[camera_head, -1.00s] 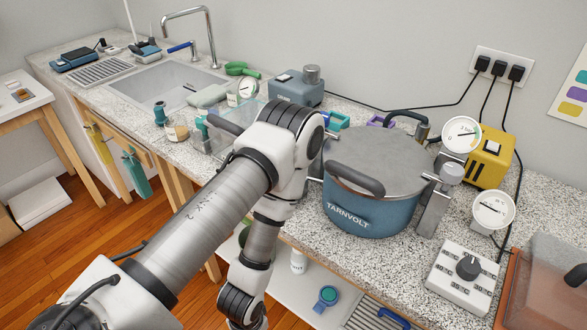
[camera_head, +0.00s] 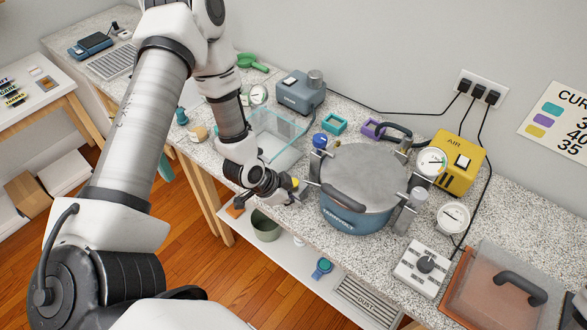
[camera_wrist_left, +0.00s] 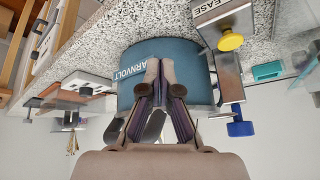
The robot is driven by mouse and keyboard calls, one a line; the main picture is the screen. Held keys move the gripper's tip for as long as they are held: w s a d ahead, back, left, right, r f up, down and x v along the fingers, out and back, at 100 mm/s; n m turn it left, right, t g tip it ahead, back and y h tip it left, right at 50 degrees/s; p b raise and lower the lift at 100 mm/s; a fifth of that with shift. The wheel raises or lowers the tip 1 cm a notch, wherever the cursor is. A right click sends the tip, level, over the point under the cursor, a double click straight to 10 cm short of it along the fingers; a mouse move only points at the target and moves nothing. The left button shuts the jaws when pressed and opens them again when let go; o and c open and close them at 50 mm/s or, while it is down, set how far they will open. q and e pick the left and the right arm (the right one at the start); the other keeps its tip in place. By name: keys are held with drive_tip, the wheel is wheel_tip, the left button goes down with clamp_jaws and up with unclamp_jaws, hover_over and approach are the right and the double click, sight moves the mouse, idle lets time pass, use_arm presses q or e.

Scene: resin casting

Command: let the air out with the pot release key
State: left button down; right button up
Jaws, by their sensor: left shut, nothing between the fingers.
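The blue pot (camera_head: 345,215) with its grey lid (camera_head: 362,178) stands on the speckled counter; its wall (camera_wrist_left: 135,72) also shows in the wrist view. The release key looks like a yellow knob (camera_wrist_left: 230,42), on a metal plate whose label ends in "LEASE"; it shows small at the pot's left (camera_head: 295,183). My left gripper (camera_head: 288,195) is shut and empty, low at the pot's left side. In the wrist view its fingertips (camera_wrist_left: 165,66) are together in front of the pot wall, beside the yellow knob and apart from it.
A blue knob (camera_head: 320,141) tops the pot's left clamp; it also shows in the wrist view (camera_wrist_left: 240,129). A clear tray (camera_head: 283,130) stands behind my wrist. A yellow air box (camera_head: 458,163), gauges and a dial box (camera_head: 422,268) stand right of the pot.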

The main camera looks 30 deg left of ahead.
use_arm(q)
drive_tip(key=w+a+r+m+t, duration=0.3)
drive_tip(key=w+a+r+m, duration=0.2)
drive_tip(key=w+r+m, duration=0.1)
drive_tip(key=shift+w+a+r+h, duration=0.4)
drive_tip(key=shift+w+r, duration=0.1)
drive_tip(key=shift+w, duration=0.55)
drive_tip(key=shift+d, duration=0.1)
wheel_tip(320, 180, down, 8)
drive_tip(key=b, duration=0.7)
drive_tip(key=shift+f+b, duration=0.15)
drive_tip(key=shift+b, duration=0.25)
drive_tip(key=shift+f, duration=0.3)
drive_tip(key=shift+f+b, duration=0.35)
drive_tip(key=shift+b, duration=0.05)
